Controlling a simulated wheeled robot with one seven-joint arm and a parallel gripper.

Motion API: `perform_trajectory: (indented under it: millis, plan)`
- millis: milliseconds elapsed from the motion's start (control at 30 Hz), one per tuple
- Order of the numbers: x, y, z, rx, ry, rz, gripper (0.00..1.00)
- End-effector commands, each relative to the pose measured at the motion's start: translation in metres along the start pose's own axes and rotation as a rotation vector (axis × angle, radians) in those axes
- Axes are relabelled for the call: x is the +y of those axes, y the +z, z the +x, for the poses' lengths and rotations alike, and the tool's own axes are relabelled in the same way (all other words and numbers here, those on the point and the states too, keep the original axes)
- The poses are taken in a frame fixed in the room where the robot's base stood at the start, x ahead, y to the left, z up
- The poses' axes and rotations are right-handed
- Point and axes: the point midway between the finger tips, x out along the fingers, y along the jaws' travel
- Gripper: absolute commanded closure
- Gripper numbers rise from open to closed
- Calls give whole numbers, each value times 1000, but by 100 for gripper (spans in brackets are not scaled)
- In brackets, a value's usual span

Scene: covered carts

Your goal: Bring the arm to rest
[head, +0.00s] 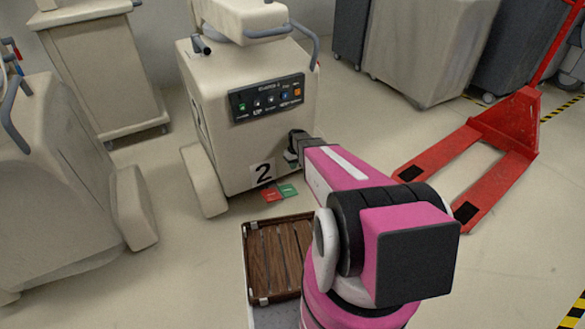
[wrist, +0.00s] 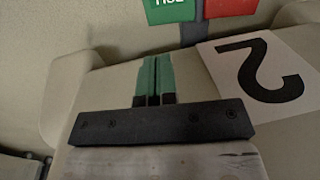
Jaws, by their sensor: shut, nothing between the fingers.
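My pink and white arm reaches from the bottom right toward the covered machine marked 2 (head: 215,145) in the head view. My gripper (head: 290,155) is close in front of that machine's face, to the right of its centre and below the button panel. In the wrist view the green fingers of my gripper (wrist: 154,65) lie side by side, shut and empty. The white label with the black 2 (wrist: 258,75) is right of the fingers there. Whether the gripper touches the machine cannot be told.
A dark button panel (head: 267,97) is on the machine. Red and green tags (head: 280,193) are at its foot. A brown slatted surface (head: 280,255) is beside my arm. A red pallet jack (head: 490,150) stands right. Another covered machine (head: 55,190) stands left. Some floor between is bare.

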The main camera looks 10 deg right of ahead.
Motion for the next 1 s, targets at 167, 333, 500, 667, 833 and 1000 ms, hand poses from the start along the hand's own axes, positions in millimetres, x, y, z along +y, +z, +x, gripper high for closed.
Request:
perform_trajectory:
  millis: [167,333,500,667,833,1000]
  plan:
    - [0,0,0,0,0,0,100]
    - [-2,2,-2,0,1,2,100]
    - [-22,31,-40,1,14,33,100]
    - [-58,89,-111,5,46,108,100]
    - [-96,153,-178,11,82,198,100]
    - [-121,203,-222,20,110,272,100]
